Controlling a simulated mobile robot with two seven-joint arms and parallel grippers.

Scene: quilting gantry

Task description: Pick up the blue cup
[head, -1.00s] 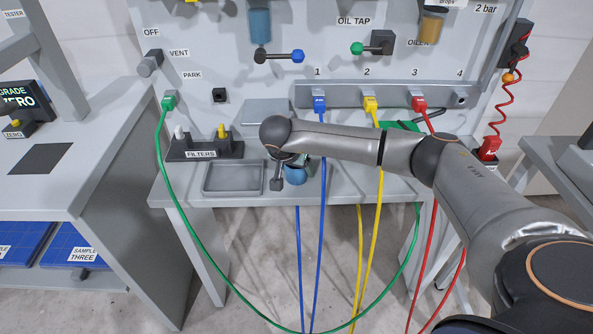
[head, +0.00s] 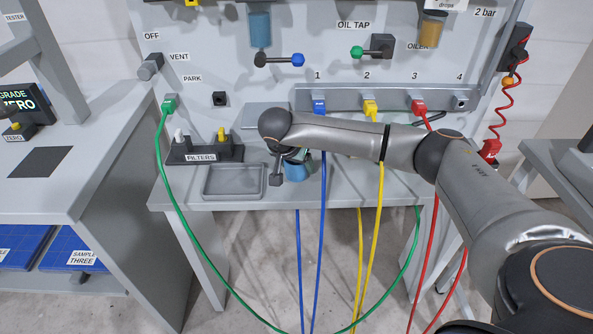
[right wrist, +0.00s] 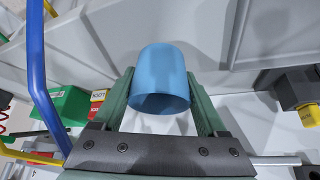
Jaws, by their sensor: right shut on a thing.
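The blue cup (head: 297,171) is at the bench's front edge, just right of the grey tray, partly hidden by my right arm. In the right wrist view the cup (right wrist: 160,78) sits between the two green fingers of my right gripper (right wrist: 162,100), with its dark open rim towards the camera. The gripper is shut on it. In the head view the right gripper (head: 300,155) is mostly hidden behind its wrist. I cannot tell for sure whether the cup is clear of the bench top. My left gripper is not in view.
The empty grey tray (head: 235,194) lies left of the cup, with the filters rack (head: 205,152) behind it. Blue (head: 322,210), yellow (head: 376,210) and green (head: 185,240) hoses hang in front of the bench. The red hose (head: 433,230) hangs further right.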

